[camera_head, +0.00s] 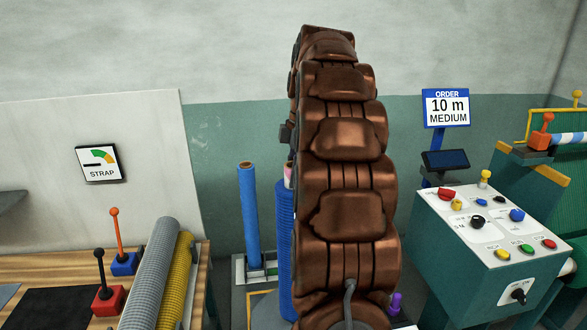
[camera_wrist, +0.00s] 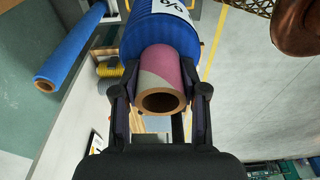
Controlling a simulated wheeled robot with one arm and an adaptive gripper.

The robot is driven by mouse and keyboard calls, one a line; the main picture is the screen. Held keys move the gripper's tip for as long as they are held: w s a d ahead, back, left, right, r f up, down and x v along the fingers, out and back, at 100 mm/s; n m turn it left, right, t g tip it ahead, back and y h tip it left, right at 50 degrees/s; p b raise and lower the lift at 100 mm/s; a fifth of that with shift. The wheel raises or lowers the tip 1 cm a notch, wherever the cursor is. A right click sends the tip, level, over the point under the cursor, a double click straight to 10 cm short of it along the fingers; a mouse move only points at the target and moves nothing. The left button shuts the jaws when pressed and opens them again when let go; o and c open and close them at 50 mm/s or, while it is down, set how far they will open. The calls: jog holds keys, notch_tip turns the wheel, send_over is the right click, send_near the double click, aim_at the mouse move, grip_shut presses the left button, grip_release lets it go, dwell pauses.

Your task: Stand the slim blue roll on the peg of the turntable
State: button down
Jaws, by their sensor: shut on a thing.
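A slim, smooth blue roll (camera_head: 249,215) stands upright in a pale rack left of my arm; it also shows at the left of the wrist view (camera_wrist: 70,48). A thicker, darker blue ribbed roll (camera_head: 285,245) stands upright, partly hidden behind my arm. In the wrist view this darker roll (camera_wrist: 160,32) has a white label and a pink and grey core end. My gripper (camera_wrist: 167,95) is shut on that core end, one finger on each side. In the head view my arm hides the gripper. I cannot make out the turntable or its peg.
A control panel (camera_head: 492,225) stands at the right, below an order sign (camera_head: 446,107) reading 10 m MEDIUM. At the left, a bench (camera_head: 65,258) carries grey (camera_head: 152,275) and yellow (camera_head: 177,280) rolls and two levers. The pale rack (camera_head: 240,272) stands behind my arm.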

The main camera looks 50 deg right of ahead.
jog(key=shift+f+b, duration=1.05)
jog(key=shift+f, duration=0.85)
jog(key=c, duration=0.5)
grip_release()
jog(key=shift+c, duration=0.2)
jog(key=shift+f, duration=0.1)
